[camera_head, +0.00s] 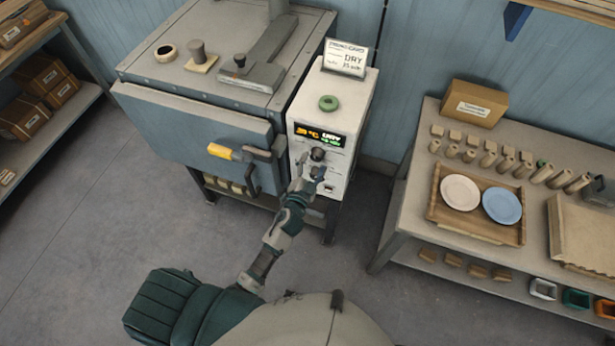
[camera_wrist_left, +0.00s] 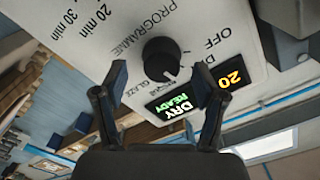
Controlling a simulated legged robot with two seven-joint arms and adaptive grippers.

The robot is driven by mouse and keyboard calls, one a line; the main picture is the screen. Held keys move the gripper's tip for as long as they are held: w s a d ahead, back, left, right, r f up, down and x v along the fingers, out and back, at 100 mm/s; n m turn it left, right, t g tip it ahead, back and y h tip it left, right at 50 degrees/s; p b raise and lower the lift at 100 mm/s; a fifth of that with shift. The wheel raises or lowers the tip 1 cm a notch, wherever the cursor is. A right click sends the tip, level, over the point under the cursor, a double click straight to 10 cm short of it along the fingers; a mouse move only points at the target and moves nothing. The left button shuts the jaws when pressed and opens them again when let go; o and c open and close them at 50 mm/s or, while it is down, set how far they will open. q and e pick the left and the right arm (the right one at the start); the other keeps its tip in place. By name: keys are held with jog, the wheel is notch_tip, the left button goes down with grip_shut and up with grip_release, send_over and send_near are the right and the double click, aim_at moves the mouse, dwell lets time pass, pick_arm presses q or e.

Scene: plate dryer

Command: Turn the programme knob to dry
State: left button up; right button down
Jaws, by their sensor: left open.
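The black round programme knob (camera_wrist_left: 160,58) sits on the white control panel (camera_head: 338,178), with the labels PROGRAMME, OFF and GLAZE around it in the wrist view. Its small pale mark points down towards the display; I cannot tell exactly which label it meets. In the head view the knob (camera_head: 317,154) shows just above my left gripper (camera_head: 309,168). My left gripper (camera_wrist_left: 160,80) is open, with its fingers apart on either side of the knob; no contact is visible. My right gripper is not in view.
The grey dryer (camera_head: 200,110) with a yellow-ended handle (camera_head: 220,151) stands left. A bench (camera_head: 408,205) with a tray (camera_head: 437,213) and two plates stands right. Floor between is clear.

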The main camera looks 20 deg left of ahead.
pick_arm(q)
jog(key=s, duration=1)
jog(key=shift+a, duration=0.15)
jog(key=s+m+b, duration=0.1)
jog(key=s+b, duration=0.2)
jog(key=s, duration=0.2)
jog(key=w+p, duration=0.4)
jog(key=w, duration=1.1)
jog(key=shift+w+r, duration=0.1)
jog(key=shift+w, duration=0.9)
